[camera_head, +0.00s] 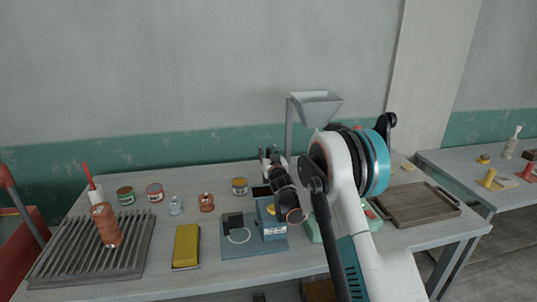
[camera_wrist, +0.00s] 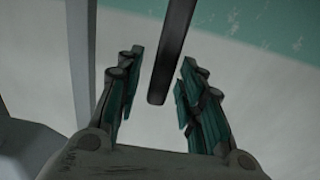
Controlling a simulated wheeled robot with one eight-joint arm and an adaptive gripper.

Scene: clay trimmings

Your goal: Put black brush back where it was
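My gripper (camera_head: 271,158) is above the back of the work table, left of the grey hopper, with its fingers toward the wall. In the wrist view my gripper (camera_wrist: 157,90) is open, its two teal-padded fingers apart. A dark slim rod (camera_wrist: 172,50) shows between the fingers with a gap on both sides; its rounded end is near the middle of the picture. It may be the black brush's handle, but no bristles show. I cannot make out the black brush in the head view, where my arm hides part of the table.
The grey hopper (camera_head: 317,106) stands close right of my gripper on a post. A blue box (camera_head: 273,230) and blue mat (camera_head: 240,248) lie in front. Left are a yellow block (camera_head: 186,246), several small jars and a slatted rack (camera_head: 65,260). A wooden tray (camera_head: 418,204) lies right.

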